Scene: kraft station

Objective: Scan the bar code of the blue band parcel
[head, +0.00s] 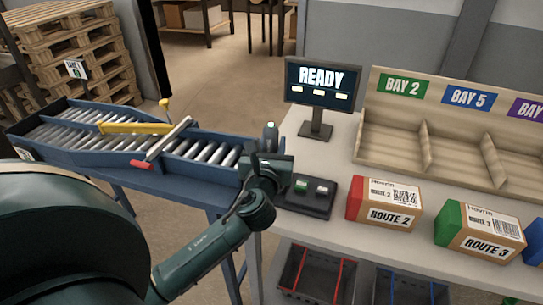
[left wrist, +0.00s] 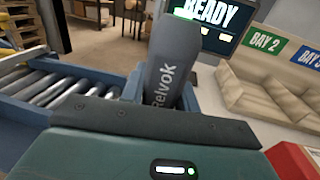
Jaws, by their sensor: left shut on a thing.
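My left gripper (head: 266,163) is shut on a dark grey handheld device (head: 270,136), seemingly the scanner, held upright above the table's left edge. In the left wrist view the device (left wrist: 172,68) rises from the jaws and bears the word Relvok. A blue end of a parcel (head: 536,254) shows at the right edge of the head view, mostly cut off; its bar code is not visible. A red-ended Route 2 parcel (head: 384,208) and a green-ended Route 3 parcel (head: 480,232) stand on the table with labels up. My right gripper is not in view.
A screen reading READY (head: 322,80) stands behind. A dark pad (head: 308,197) with green and white buttons lies beside my gripper. Wooden bays (head: 390,138) line the back right. A roller conveyor (head: 200,178) with a yellow bar is at left. Bins sit below the table.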

